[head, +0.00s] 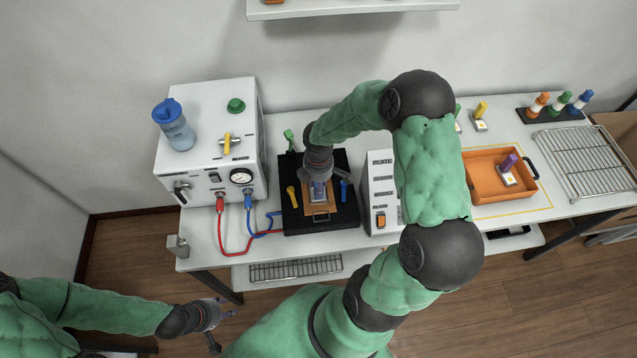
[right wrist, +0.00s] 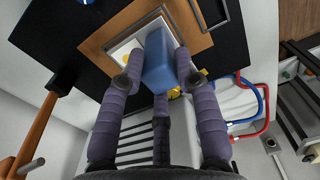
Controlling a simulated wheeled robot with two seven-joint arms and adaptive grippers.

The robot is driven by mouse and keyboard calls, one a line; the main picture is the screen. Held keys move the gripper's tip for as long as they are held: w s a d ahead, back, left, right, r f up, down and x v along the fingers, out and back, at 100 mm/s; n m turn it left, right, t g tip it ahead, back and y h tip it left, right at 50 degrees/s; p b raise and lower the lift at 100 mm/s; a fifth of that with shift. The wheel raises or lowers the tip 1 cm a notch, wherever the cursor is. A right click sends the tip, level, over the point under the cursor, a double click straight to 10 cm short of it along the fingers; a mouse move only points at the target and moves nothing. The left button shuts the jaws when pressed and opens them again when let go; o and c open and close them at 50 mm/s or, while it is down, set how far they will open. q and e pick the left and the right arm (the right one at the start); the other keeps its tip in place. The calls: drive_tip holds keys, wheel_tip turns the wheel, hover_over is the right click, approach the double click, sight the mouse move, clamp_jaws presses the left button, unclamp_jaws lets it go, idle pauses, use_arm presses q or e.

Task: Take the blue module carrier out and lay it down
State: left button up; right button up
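The blue module carrier (right wrist: 158,62) is an upright blue block on a white base (right wrist: 122,50). The base sits on the copper-orange plate (right wrist: 105,38) of the black fixture (head: 345,213). My right gripper (head: 318,190) reaches down over the plate in the head view and hides most of the carrier. In the right wrist view its purple fingers (right wrist: 160,65) are on both sides of the block and appear to touch it. My left gripper (head: 221,326) is low at the left, off the bench, with its fingers spread and nothing between them.
A white machine (head: 210,180) with a gauge and red and blue hoses stands left of the fixture. Yellow and blue handles flank the plate. A white box (head: 380,190) stands right of it. An orange tray (head: 487,190) holds a purple module. A wire rack (head: 585,160) lies further right.

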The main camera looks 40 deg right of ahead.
clamp_jaws()
drive_tip(key=o, duration=0.9)
unclamp_jaws()
wheel_tip(320, 180, up, 11)
drive_tip(key=shift+f+p, duration=0.1)
drive_tip(key=shift+p, duration=0.75)
